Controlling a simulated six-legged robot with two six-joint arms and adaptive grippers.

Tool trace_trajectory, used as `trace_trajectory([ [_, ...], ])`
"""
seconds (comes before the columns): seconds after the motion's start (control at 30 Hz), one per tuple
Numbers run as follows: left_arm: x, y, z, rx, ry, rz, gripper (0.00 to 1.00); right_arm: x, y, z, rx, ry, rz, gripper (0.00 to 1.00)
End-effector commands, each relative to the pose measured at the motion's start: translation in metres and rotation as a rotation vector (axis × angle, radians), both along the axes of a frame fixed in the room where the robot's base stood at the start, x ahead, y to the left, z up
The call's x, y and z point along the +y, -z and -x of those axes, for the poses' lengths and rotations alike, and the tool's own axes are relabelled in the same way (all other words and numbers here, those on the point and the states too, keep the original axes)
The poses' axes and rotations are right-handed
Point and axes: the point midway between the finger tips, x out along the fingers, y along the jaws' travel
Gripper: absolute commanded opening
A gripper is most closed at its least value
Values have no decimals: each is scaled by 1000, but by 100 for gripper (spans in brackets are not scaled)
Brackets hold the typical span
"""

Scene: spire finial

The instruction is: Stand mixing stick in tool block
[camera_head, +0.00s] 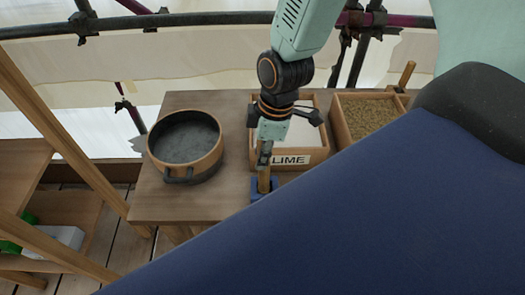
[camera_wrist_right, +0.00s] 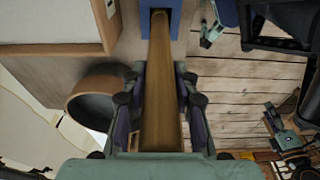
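My right gripper (camera_head: 264,158) points down over the table. It is shut on the mixing stick (camera_head: 264,181), a brown wooden stick held upright. The stick's lower end meets the small blue tool block (camera_head: 256,192) near the table's front edge. In the right wrist view the stick (camera_wrist_right: 160,100) runs between both fingers of the gripper (camera_wrist_right: 160,75) to the blue block (camera_wrist_right: 178,8). The stick's end appears to be at or inside the block; its depth cannot be told. My blue body hides part of the block in the head view. My left gripper is out of view.
A wooden table (camera_head: 232,190) carries a dark-lined pot (camera_head: 185,175) at left. Behind the block stands a box labelled LIME (camera_head: 290,160) with white contents. A box of brownish grains (camera_head: 368,116) stands at right. Scaffold poles (camera_head: 180,20) run behind.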

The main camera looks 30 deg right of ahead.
Motion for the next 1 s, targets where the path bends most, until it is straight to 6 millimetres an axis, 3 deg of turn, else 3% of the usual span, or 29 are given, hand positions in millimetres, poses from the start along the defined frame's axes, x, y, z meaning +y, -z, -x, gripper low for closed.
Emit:
trace_trajectory([
  [0.2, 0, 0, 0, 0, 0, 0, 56, 0, 0, 0, 1, 1, -1, 49],
  [0.57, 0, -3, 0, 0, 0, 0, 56, 0, -3, 0, 1, 1, -1, 50],
  [0.77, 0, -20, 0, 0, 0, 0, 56, -2, -24, 2, 2, 0, -2, 50],
  [1.0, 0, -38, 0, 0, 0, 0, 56, -8, -63, 4, -4, 1, -5, 50],
])
